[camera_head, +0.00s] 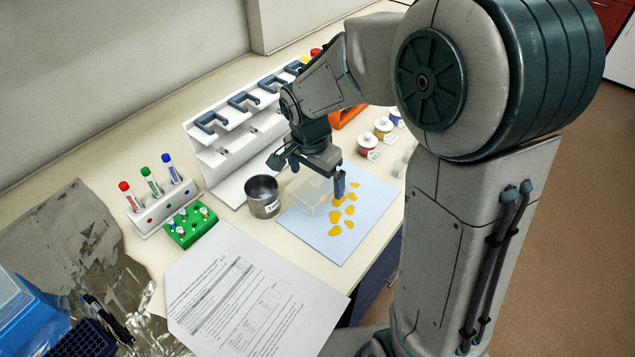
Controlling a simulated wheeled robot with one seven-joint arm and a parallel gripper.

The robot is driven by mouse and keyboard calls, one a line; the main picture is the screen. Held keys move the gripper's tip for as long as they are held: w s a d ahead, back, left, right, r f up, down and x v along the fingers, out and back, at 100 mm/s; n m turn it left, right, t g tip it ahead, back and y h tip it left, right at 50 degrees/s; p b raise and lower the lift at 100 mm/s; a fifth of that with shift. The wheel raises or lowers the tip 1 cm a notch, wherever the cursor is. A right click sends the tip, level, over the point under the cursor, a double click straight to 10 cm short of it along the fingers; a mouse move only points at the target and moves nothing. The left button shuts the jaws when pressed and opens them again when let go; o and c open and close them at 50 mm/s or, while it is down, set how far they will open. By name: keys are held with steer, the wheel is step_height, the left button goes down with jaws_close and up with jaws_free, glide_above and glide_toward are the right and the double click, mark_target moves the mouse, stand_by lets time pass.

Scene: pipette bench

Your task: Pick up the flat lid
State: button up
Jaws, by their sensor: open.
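A clear, see-through, box-like piece (314,198) lies on the pale blue mat (300,232), partly hidden by my gripper. It may be or carry the flat lid; I cannot make out a separate lid. My gripper (308,174) is open, with its fingers wide apart and pointing down. It is over the far side of the clear piece, with one finger to its left and the other at its right. I cannot tell whether the fingers touch it.
Several yellow pieces (335,216) lie on the mat's right part. A white pipette rack (228,160) stands behind. A green tube block (188,228) and printed sheet (250,290) are left and front.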

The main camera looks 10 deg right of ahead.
steer(key=c, duration=1)
